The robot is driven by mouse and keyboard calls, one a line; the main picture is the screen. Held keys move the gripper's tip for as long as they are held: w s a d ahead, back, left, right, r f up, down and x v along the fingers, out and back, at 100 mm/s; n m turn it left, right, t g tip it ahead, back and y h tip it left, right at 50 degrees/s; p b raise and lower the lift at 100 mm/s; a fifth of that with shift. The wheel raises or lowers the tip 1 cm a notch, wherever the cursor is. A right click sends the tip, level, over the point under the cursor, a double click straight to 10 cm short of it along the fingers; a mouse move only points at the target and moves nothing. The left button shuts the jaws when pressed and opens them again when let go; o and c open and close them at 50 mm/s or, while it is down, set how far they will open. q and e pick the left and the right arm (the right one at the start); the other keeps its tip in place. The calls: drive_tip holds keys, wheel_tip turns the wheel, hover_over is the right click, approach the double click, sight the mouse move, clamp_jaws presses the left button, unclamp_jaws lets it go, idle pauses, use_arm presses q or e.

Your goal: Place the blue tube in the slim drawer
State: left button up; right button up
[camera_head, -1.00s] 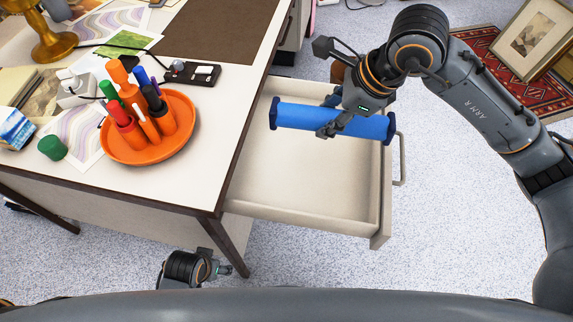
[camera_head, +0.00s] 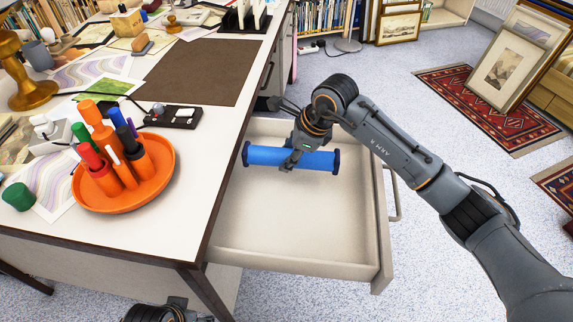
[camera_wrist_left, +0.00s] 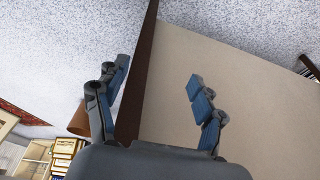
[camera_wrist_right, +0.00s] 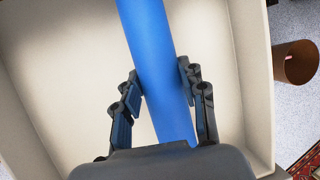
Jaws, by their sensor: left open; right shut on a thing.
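The blue tube (camera_head: 314,160) has dark blue end caps and lies level, over or inside the open slim drawer (camera_head: 300,228) near its back. I cannot tell from the head view whether it touches the drawer floor. My right gripper (camera_head: 292,160) is shut around the tube's middle; the tube (camera_wrist_right: 158,60) also runs between its fingers (camera_wrist_right: 162,95) in the right wrist view, with the pale drawer interior behind. My left gripper (camera_wrist_left: 158,95) is open and empty, beside the desk's side panel (camera_wrist_left: 235,85); only part of the left arm shows at the bottom of the head view.
The white desk (camera_head: 190,60) stands left of the drawer. On it are an orange dish (camera_head: 140,190) with markers, a black switch box (camera_head: 172,116) and a brown mat (camera_head: 205,70). Framed prints (camera_head: 515,65) lean at the right by a red rug (camera_head: 490,110). The drawer's front half is empty.

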drive_tip(key=shift+w+a+f, duration=0.2)
drive_tip(key=shift+w+f, duration=0.15)
drive_tip(key=shift+f, duration=0.1)
wheel_tip(320, 180, down, 3)
drive_tip(key=shift+w+f+b, duration=0.1)
drive_tip(key=shift+f+b, duration=0.05)
drive_tip(key=shift+b, duration=0.2)
use_arm(q)
drive_tip(key=v, duration=0.2)
drive_tip(key=shift+r, duration=0.4)
drive_tip(key=shift+a+r, duration=0.1)
drive_tip(key=shift+r, duration=0.1)
use_arm(e)
drive_tip(key=shift+f, duration=0.2)
drive_tip(key=o, duration=1.3)
drive_tip(key=shift+c, duration=0.2)
use_arm(q)
drive_tip(key=shift+r, duration=0.1)
use_arm(e)
drive_tip(key=shift+r, duration=0.15)
